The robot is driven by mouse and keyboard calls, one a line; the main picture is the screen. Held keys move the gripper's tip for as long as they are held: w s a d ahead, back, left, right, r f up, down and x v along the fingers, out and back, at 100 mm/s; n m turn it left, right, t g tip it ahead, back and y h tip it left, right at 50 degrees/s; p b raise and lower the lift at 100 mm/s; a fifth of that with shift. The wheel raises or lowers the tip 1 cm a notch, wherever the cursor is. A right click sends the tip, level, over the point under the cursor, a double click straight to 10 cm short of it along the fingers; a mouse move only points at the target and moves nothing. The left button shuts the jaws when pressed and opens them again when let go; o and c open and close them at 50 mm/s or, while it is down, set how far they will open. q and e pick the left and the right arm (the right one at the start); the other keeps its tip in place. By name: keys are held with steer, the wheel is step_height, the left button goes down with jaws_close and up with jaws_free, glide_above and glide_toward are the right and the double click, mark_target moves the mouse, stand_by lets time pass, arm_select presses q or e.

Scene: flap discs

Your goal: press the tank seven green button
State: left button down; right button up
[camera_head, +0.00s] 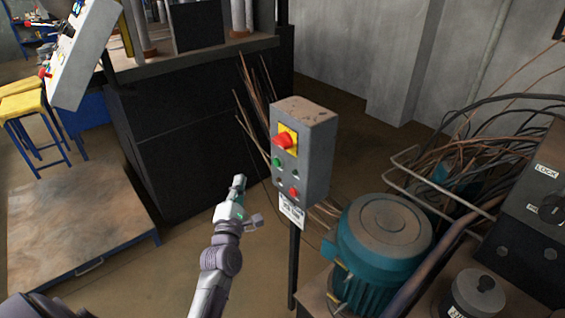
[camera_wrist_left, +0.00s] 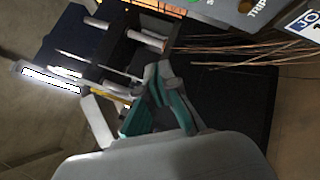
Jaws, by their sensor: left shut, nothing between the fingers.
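A grey control box (camera_head: 315,150) stands on a dark post in the middle of the head view. Its front has a red mushroom button on a yellow plate (camera_head: 291,129), a green button (camera_head: 276,161) below it at left, and a red button (camera_head: 294,192) lower down. A white label (camera_head: 291,211) hangs under the box; its text is too small to read. My left gripper (camera_head: 239,182) is shut and empty, in front of the box and left of it, apart from the buttons. In the left wrist view the gripper (camera_wrist_left: 163,75) points toward dark machinery, with the box (camera_wrist_left: 222,12) cut off at the top.
A teal motor (camera_head: 380,245) and tangled cables (camera_head: 460,150) stand right of the box. Thin rods (camera_head: 258,105) lean behind it against a large black machine (camera_head: 185,145). A low wooden platform (camera_head: 75,225) is at left. Floor shows between platform and post.

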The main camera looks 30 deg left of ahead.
mark_target(277, 162)
arm_select(q)
steer(key=shift+s, duration=0.1)
steer(key=w+d+b, duration=0.2)
steer(key=w+d, duration=0.1)
steer(key=w, duration=0.5)
steer(key=shift+w+d, duration=0.15)
stand_by(0.8)
steer(key=shift+w+d, duration=0.1)
stand_by(0.7)
steer(key=shift+w+d, duration=0.1)
steer(key=shift+w, duration=0.2)
